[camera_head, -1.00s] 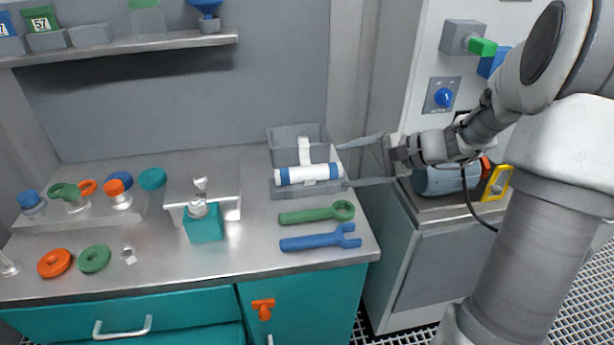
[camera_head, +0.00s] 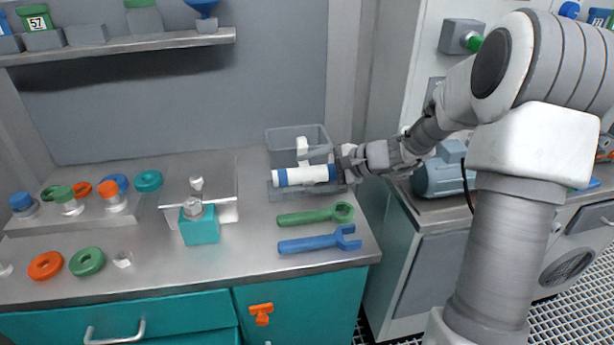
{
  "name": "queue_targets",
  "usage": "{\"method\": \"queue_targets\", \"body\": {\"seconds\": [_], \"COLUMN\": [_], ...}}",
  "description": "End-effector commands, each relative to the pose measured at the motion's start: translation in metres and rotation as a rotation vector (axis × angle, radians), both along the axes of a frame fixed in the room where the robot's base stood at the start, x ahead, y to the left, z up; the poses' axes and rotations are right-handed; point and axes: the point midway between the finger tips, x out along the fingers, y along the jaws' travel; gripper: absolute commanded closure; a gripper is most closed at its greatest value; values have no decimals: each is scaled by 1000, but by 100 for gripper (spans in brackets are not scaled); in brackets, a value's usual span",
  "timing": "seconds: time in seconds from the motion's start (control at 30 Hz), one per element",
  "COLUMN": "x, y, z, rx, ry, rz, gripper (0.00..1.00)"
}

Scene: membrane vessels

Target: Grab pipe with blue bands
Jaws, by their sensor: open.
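The pipe with blue bands (camera_head: 303,175) is a white cylinder with a blue band near each end. It lies sideways on a low grey holder (camera_head: 284,193) in front of a grey bin (camera_head: 290,136), at the right side of the counter. My gripper (camera_head: 325,170) reaches in from the right, with its body at the pipe's right end. Its fingers reach along the pipe and are largely hard to make out. The jaws are open, and whether they touch the pipe I cannot tell.
A green wrench (camera_head: 312,216) and a blue wrench (camera_head: 318,241) lie in front of the holder. A teal block (camera_head: 200,228) stands to the left by a metal stand. Orange (camera_head: 46,265) and green (camera_head: 87,262) rings lie farther left. A shelf (camera_head: 120,46) hangs above.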

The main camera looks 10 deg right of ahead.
Motion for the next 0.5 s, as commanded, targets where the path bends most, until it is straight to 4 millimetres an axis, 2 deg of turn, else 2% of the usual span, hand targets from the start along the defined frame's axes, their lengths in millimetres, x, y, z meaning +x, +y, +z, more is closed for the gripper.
{"method": "queue_targets", "body": {"seconds": [0.07, 0.5], "x": [0, 0], "y": [0, 0], "z": [1, 1], "rx": [0, 0], "ry": [0, 0], "rz": [0, 0], "gripper": [15, 92]}}
